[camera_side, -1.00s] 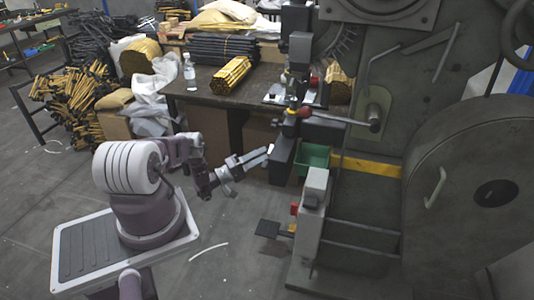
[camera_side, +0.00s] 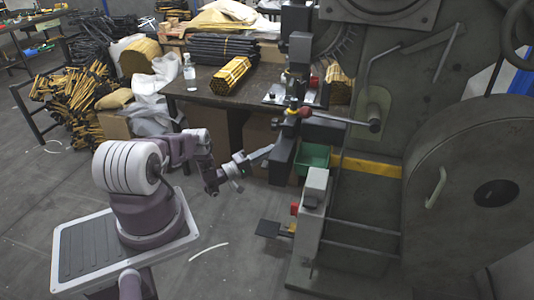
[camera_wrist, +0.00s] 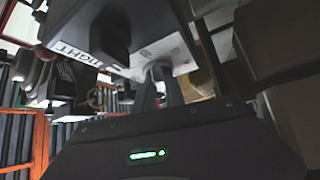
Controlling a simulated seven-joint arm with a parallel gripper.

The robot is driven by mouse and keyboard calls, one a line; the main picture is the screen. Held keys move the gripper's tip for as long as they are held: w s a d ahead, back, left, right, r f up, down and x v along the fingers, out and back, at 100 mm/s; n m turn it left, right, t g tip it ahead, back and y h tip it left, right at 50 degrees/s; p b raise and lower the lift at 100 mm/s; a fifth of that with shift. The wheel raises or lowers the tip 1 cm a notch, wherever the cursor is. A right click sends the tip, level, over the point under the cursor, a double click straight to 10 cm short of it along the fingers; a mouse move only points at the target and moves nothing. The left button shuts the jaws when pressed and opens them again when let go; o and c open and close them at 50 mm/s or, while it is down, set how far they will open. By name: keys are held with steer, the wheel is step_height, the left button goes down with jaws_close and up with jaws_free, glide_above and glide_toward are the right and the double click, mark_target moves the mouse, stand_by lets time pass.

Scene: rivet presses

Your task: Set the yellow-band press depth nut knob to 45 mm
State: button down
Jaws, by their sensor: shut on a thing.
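The big dark green press (camera_side: 440,120) with a yellow band (camera_side: 368,166) stands at the right of the side view. My gripper (camera_side: 268,152) reaches from the left to the dark block at the press's front. In the wrist view its two fingers (camera_wrist: 159,84) point up under a pale plate (camera_wrist: 168,50) with lettering on it. They are shut on a small grey rounded piece at their tips, which looks like the depth nut knob (camera_wrist: 157,68). The fingers hide most of the knob, and I can read no depth scale.
A red-ended lever (camera_side: 305,112) sticks out just above my gripper. A green bin (camera_side: 314,158) hangs beside the block. A grey post with a red part (camera_side: 316,190) and a pedal (camera_side: 268,228) stand below. A workbench (camera_side: 215,88) is behind.

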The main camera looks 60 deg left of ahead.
steer(key=shift+r+n+g+y, duration=0.15)
steer(key=shift+r+n+g, duration=0.05)
steer(key=shift+n+g, duration=1.15)
steer(key=shift+r+n+g+y, duration=0.15)
steer(key=shift+r+n+g, duration=0.05)
steer(key=shift+n+g, duration=1.1)
steer(key=c, duration=1.4)
jaws_free()
steer(key=v, duration=0.7)
